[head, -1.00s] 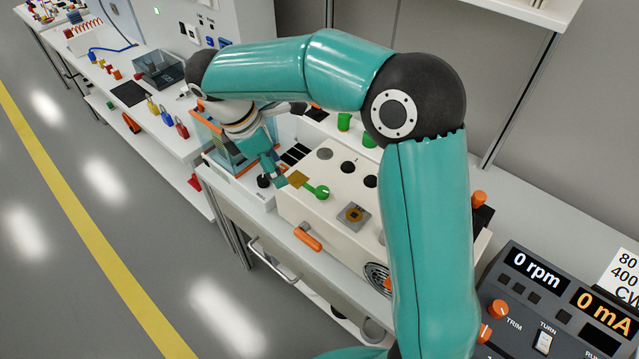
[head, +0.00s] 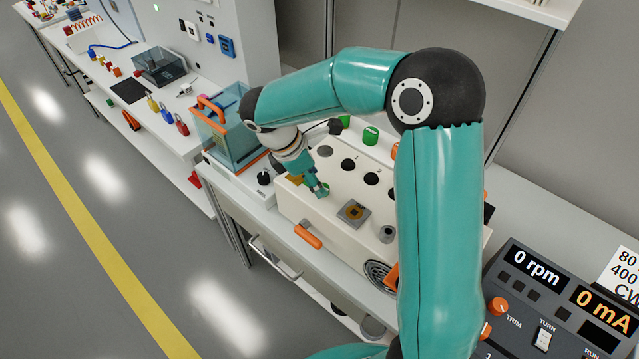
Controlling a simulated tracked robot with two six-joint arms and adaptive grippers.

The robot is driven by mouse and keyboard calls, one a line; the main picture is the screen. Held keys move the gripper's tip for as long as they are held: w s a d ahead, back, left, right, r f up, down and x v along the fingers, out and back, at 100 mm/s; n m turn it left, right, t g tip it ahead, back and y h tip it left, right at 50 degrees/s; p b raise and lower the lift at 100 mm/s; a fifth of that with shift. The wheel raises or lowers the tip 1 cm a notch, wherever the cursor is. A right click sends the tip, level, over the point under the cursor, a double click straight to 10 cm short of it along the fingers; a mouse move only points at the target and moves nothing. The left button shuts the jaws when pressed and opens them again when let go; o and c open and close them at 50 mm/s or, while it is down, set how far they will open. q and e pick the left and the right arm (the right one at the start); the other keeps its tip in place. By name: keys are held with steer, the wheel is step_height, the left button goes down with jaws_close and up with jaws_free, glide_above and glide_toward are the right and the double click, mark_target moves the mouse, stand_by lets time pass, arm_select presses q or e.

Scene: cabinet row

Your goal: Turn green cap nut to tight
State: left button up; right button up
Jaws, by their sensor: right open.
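A small green round part (head: 323,192), which looks like the green cap nut, sits on the front of the cream housing (head: 300,205). My right gripper (head: 319,189) is at it, fingers pointing down, and covers much of it. The gripper is open; I cannot tell whether its fingers touch the green part. Two other green pieces stand at the back: a green cylinder (head: 371,135) and a smaller green piece (head: 344,122), partly hidden by my arm. My left gripper is not in view.
A square metal plate with a brass centre (head: 354,212) and a row of dark round holes (head: 348,165) are on the housing. An orange handle (head: 308,236) is on its front. A clear box with an orange handle (head: 230,135) stands left. A control panel (head: 545,300) is at the lower right.

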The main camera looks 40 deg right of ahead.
steer(key=shift+x, duration=1.55)
